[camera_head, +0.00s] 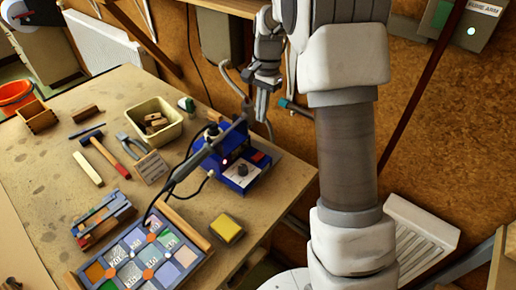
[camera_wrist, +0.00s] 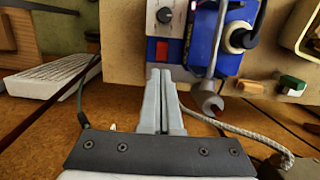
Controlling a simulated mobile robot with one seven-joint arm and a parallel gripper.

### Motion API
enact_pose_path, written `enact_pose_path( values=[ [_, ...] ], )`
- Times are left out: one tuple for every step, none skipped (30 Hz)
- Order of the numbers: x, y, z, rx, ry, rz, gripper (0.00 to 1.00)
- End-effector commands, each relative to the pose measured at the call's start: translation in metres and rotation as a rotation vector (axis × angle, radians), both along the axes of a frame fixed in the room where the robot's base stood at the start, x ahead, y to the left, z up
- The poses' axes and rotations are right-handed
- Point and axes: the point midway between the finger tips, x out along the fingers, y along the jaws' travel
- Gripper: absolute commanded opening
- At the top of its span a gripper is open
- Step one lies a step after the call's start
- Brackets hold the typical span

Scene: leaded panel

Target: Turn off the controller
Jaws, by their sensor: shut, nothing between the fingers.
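The controller (camera_head: 240,176) is a blue box with a pale front panel, at the right side of the workbench. Its panel has a dark knob (camera_head: 243,170) and a red switch (camera_head: 258,157). A small light shows on its blue side. In the wrist view, the red switch (camera_wrist: 158,50) and the knob (camera_wrist: 165,15) lie just beyond my fingertips. My gripper (camera_head: 262,112) is shut and empty, behind and above the controller in the head view. Its closed fingers (camera_wrist: 160,75) point toward the switch, and I cannot tell whether they touch it. The switch's on or off position is unclear.
A grey metal arm (camera_wrist: 207,98) and a cable pass close beside my fingers. The leaded panel (camera_head: 147,255) lies at the bench front, a yellow sponge (camera_head: 226,228) to its right. A cream bin (camera_head: 153,122) and hand tools lie left. A white radiator (camera_head: 415,238) stands right.

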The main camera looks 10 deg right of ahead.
Motion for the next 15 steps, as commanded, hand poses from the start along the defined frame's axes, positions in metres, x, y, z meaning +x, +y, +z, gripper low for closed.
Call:
enact_pose_path(
  values=[
    [0.000, 0.000, -0.001, 0.000, 0.001, 0.000, 0.00],
    [0.000, 0.000, -0.003, 0.000, 0.001, 0.000, 0.00],
    [-0.001, 0.000, -0.006, 0.000, 0.001, 0.000, 0.00],
    [-0.001, 0.001, -0.009, 0.000, 0.001, 0.000, 0.00],
    [-0.001, 0.001, -0.012, 0.000, 0.003, 0.000, 0.00],
    [-0.002, 0.002, -0.018, 0.001, 0.004, 0.000, 0.00],
    [-0.002, 0.002, -0.022, 0.000, 0.004, 0.000, 0.00],
    [-0.003, 0.003, -0.028, 0.001, 0.004, 0.000, 0.00],
    [-0.003, 0.003, -0.036, 0.001, 0.004, 0.000, 0.00],
    [-0.004, 0.004, -0.043, 0.001, 0.006, 0.000, 0.00],
    [-0.005, 0.005, -0.049, 0.001, 0.006, 0.000, 0.00],
    [-0.005, 0.006, -0.058, 0.001, 0.006, 0.000, 0.00],
    [-0.006, 0.006, -0.065, 0.001, 0.006, 0.000, 0.00],
    [-0.006, 0.007, -0.071, 0.001, 0.006, 0.000, 0.00],
    [-0.007, 0.008, -0.079, 0.001, 0.006, 0.000, 0.00]
  ],
)
